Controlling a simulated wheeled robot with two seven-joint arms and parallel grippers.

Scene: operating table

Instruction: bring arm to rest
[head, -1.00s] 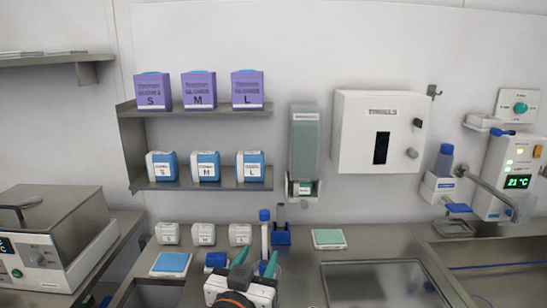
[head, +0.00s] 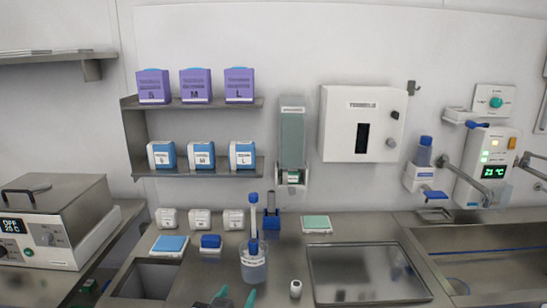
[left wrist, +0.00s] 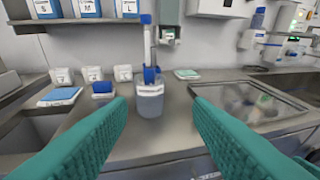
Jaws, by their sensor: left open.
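My left gripper (head: 234,299) shows only by its green fingertips at the bottom edge of the head view. In the left wrist view its two green fingers (left wrist: 160,130) are wide apart with nothing between them. Beyond them on the steel counter stands a clear beaker (head: 254,268) with a blue-capped tube or brush (head: 253,220) upright in it. The beaker also shows in the left wrist view (left wrist: 150,103), ahead of the fingers and apart from them. My right gripper is in neither view.
A small white cylinder (head: 296,289) stands near the counter's front. A sunken tray or basin (head: 366,270) lies to the right, an opening (head: 146,280) to the left. A blue pad (head: 170,244), small white boxes (head: 200,219) and a green pad (head: 316,223) sit further back.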

